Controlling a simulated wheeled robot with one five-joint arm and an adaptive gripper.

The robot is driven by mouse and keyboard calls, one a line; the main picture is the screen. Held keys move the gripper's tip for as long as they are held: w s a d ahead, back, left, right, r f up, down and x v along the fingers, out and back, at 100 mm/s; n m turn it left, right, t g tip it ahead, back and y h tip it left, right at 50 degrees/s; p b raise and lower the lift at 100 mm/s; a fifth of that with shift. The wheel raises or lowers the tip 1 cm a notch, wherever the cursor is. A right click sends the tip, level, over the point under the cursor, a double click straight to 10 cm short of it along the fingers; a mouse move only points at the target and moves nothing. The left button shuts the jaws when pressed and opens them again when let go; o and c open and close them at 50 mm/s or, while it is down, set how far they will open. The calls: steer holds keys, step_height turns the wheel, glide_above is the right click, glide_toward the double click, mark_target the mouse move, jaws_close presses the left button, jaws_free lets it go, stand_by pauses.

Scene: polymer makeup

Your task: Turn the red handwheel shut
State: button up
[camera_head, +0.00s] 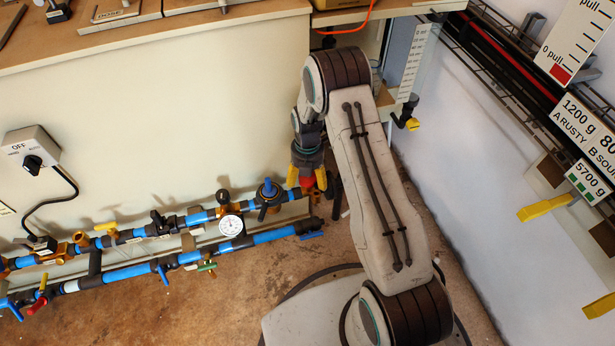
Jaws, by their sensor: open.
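The red handwheel (306,183) is at the right end of the upper blue pipe run, low in front of the cream cabinet side. Only a small red patch of it shows beneath my gripper. My gripper (307,178) points down over it, open, with one yellow fingertip on each side of the red patch. I cannot tell whether the fingertips touch the wheel. My arm rises from the lower right and bends down to the gripper, covering what lies just right of the wheel.
Blue pipes (270,236) run along the cabinet's foot. A blue-topped valve (268,190) and a round white gauge (231,225) sit left of my gripper. A switch box marked OFF (30,150) is at far left. The brown floor (220,300) in front is mostly clear.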

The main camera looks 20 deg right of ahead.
steer(key=c, duration=1.2)
steer(key=shift+m, duration=0.3)
steer(key=shift+c, duration=0.2)
steer(key=m, duration=0.4)
steer(key=shift+m, duration=0.4)
steer(key=m, duration=0.6)
steer(key=shift+s+p, duration=0.1)
steer(key=shift+p, duration=0.3)
steer(key=m, duration=0.6)
steer(key=shift+f+m, duration=0.1)
steer(key=shift+m, duration=0.2)
steer(key=m, duration=0.5)
steer(key=shift+m, duration=0.4)
